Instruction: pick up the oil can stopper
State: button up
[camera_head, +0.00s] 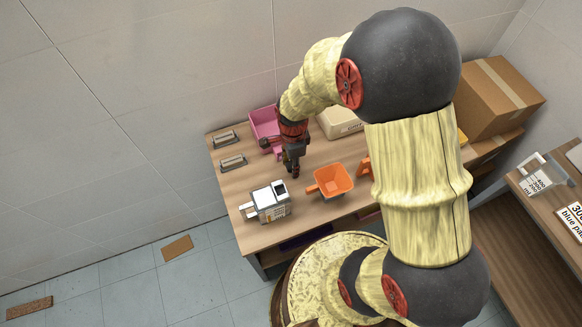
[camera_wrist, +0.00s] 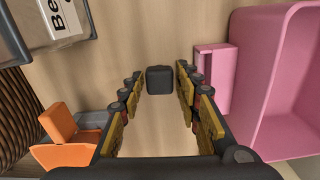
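A small dark block (camera_wrist: 160,80), which may be the oil can stopper, lies on the wooden table between and just beyond my fingertips in the wrist view. My gripper (camera_wrist: 158,92) is open, with one finger on each side of the block and visible space between. In the head view my gripper (camera_head: 292,168) points down over the table, between the pink scoop and the orange scoop. The block cannot be made out there, as my gripper is in the way.
A pink scoop (camera_wrist: 288,95) stands close on the right, its handle (camera_wrist: 213,75) near my fingers. An orange scoop (camera_head: 333,180), a grey-white container (camera_head: 270,203), a cream box (camera_head: 340,122) and a cardboard box (camera_head: 495,95) surround the spot. The table's front-left surface is partly clear.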

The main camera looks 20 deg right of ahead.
jog(key=shift+c, duration=0.7)
jog(key=c, duration=0.4)
jog(key=shift+c, duration=0.5)
jog(key=shift+r, duration=0.1)
jog(key=shift+r, duration=0.45)
notch_tip(320, 180, up, 2)
jog(key=shift+r+p, duration=0.2)
jog(key=shift+p, duration=0.35)
jog(key=s+d+r+p, duration=0.4)
jog(key=s+d+r, duration=0.4)
jog(key=s, duration=0.3)
jog(key=shift+s+r, duration=0.2)
jog(key=shift+r, duration=0.6)
